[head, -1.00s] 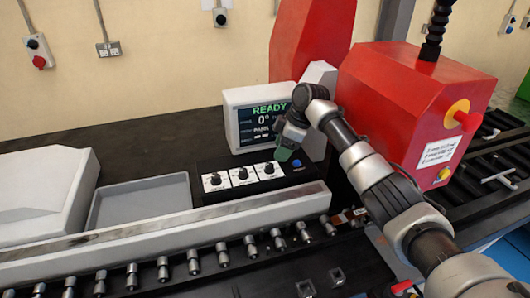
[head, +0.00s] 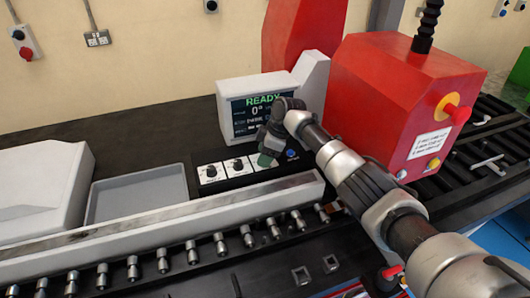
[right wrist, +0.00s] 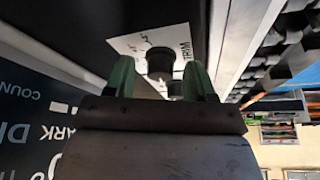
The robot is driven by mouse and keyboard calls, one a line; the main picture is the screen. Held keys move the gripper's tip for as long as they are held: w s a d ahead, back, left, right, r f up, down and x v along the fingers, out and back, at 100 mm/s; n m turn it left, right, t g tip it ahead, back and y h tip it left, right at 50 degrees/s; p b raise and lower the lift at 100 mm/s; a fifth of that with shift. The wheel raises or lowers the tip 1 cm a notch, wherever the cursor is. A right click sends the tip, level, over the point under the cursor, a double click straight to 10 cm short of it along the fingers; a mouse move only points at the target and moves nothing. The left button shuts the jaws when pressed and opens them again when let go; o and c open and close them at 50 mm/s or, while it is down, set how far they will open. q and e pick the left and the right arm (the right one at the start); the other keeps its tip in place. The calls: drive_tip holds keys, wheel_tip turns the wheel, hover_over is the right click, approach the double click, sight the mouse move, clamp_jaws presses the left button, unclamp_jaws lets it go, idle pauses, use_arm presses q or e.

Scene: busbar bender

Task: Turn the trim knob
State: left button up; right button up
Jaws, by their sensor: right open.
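The trim knob (right wrist: 160,61) is black and sits on a white plate marked TRIM (right wrist: 186,50) in the right wrist view. My right gripper (head: 267,160) is over the right part of the black control panel (head: 225,183). Its green fingers are open, one on each side of the trim knob in the wrist view. I cannot tell whether they touch it. In the head view the gripper hides this knob. Two other knobs on white plates, the left one (head: 210,171) and the middle one (head: 237,164), show to its left. My left gripper is not in view.
A display (head: 257,107) reading READY stands just behind the gripper. A blue button (head: 292,153) is right of it. A pale rail (head: 160,222) with rollers runs in front of the panel. A grey tray (head: 137,196) is at left, a red machine housing (head: 385,95) at right.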

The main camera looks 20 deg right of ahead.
drive_tip(key=c, duration=0.9)
